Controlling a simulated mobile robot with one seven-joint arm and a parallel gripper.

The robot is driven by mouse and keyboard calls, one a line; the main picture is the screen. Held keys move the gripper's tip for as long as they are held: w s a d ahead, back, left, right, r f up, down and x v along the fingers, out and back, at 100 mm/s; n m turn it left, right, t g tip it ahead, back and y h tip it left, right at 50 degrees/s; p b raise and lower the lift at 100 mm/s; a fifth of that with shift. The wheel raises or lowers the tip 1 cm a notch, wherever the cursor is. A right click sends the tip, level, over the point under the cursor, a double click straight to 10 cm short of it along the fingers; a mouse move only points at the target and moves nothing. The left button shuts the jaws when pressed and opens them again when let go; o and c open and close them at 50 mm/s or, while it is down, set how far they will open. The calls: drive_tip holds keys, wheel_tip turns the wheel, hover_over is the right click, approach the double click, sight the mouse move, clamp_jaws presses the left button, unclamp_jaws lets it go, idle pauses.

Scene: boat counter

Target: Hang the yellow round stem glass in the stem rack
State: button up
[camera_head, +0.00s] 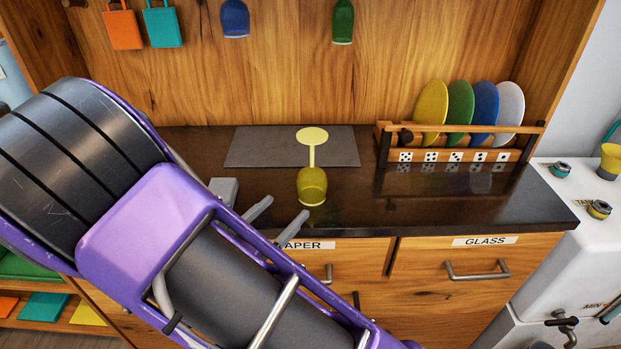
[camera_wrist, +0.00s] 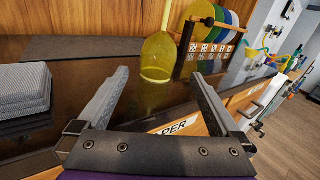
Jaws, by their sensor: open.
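The yellow round stem glass (camera_head: 312,187) stands upside down on the dark counter, its bowl low and its stem and round foot pointing up. In the wrist view the glass (camera_wrist: 158,55) is ahead, between and beyond the fingertips; its foot is cut off. My gripper (camera_head: 281,214) is open and empty, in front and to the left of the glass in the head view. Both fingers also show in the wrist view (camera_wrist: 160,76). A blue glass (camera_head: 235,20) and a green glass (camera_head: 342,22) hang bowl-down at the top edge; the stem rack itself is not visible.
A grey mat (camera_head: 248,148) lies behind the glass. A wooden rack (camera_head: 384,148) with several coloured plates stands on the right. Orange (camera_head: 123,30) and teal (camera_head: 162,27) boards hang at upper left. A grey patterned block (camera_wrist: 22,88) is left of my gripper. The counter's right front is clear.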

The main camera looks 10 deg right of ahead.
sight(312, 181)
drive_tip(key=x, duration=1.2)
drive_tip(key=shift+w+f+b, duration=0.1)
drive_tip(key=shift+f+b, duration=0.05)
drive_tip(key=shift+b, duration=0.2)
drive_tip(key=c, duration=1.2)
